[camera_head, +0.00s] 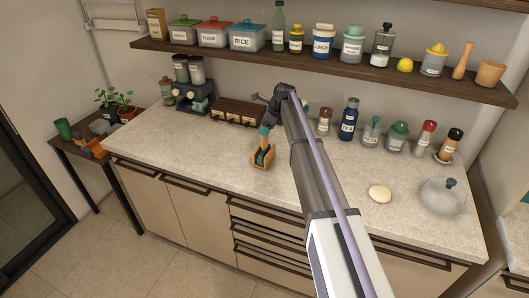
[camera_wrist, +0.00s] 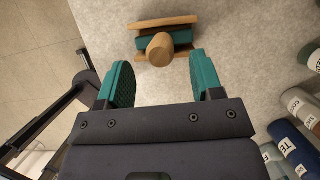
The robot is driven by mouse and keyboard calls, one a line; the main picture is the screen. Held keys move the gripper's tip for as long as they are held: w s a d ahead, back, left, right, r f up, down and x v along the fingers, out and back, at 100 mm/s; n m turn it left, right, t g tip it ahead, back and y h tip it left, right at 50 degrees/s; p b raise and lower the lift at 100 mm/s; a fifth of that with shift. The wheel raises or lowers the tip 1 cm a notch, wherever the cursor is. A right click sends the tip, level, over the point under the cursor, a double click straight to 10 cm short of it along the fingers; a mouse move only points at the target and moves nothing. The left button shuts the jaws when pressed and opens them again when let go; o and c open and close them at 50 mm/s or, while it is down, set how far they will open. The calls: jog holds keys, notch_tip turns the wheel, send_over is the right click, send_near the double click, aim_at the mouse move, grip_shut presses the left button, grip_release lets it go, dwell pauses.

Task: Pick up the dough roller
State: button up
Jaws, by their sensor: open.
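A wooden piece with a dark teal middle and a rounded wooden knob, which looks like the dough roller (camera_head: 263,158), rests on the pale counter. In the wrist view the dough roller (camera_wrist: 160,46) lies just beyond my fingertips, with its knob roughly centred between them. My gripper (camera_head: 265,131) is above and close to it in the head view. In the wrist view my gripper (camera_wrist: 162,68) has its two teal fingers spread apart, with nothing held between them. The head view does not clearly show whether a finger touches the roller.
A dark wooden rack (camera_head: 238,113) and a coffee machine (camera_head: 193,97) stand behind. Several bottles and jars, including a blue bottle (camera_head: 349,119), line the back right. A pale round lump (camera_head: 380,194) and a lidded glass dish (camera_head: 442,197) are to the right. The counter's front left is clear.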

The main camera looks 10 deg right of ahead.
aim_at(265, 146)
jog(key=shift+a+f, duration=0.1)
jog(key=b+x, duration=0.5)
jog(key=shift+f, duration=0.25)
jog(key=shift+r+p, duration=0.3)
jog(key=shift+c, duration=0.3)
grip_shut()
